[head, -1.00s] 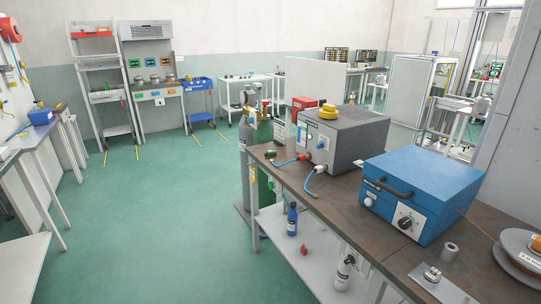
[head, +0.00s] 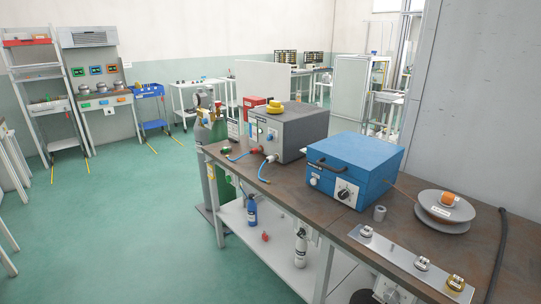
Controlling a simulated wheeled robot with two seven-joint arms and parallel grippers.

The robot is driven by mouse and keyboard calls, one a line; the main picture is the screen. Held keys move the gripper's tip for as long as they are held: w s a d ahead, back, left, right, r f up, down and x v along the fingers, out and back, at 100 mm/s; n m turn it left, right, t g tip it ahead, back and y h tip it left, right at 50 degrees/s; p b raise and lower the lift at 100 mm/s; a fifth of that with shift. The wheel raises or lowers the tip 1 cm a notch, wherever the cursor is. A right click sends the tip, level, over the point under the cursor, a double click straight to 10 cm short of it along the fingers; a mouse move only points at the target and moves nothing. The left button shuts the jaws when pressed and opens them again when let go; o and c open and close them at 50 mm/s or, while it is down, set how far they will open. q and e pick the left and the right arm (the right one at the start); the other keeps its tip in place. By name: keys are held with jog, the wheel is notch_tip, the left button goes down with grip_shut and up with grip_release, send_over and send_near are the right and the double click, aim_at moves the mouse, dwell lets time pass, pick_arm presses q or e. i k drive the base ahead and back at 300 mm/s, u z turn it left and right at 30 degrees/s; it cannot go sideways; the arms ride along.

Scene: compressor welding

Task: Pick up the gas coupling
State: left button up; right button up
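Neither of my grippers is in view. A metal strip (head: 400,266) lies at the front right of the brown workbench (head: 300,189). Small fittings stand on it: a left one (head: 367,232), a middle one (head: 422,264) and a brass-coloured right one (head: 455,283). A short grey hollow cylinder (head: 379,213) stands upright on the bench behind the strip. I cannot tell for sure which of these small parts is the gas coupling.
A blue box (head: 357,165) with a dial and a grey box (head: 290,133) with hoses stand on the bench. A grey reel (head: 445,211) and a dark cable (head: 498,255) are at right. Gas cylinders (head: 219,165) stand at the bench's left end. Green floor at left is clear.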

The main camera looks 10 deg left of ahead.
aim_at(225, 150)
jog(key=z, duration=0.1)
jog(key=k, duration=0.15)
jog(key=u, duration=0.8)
jog(key=i, duration=0.9)
jog(key=u, duration=0.95)
jog(key=i, duration=1.15)
jog(key=z, duration=0.5)
jog(key=i, duration=0.85)
jog(key=z, duration=1.3)
jog(key=i, duration=0.5)
jog(key=z, duration=0.5)
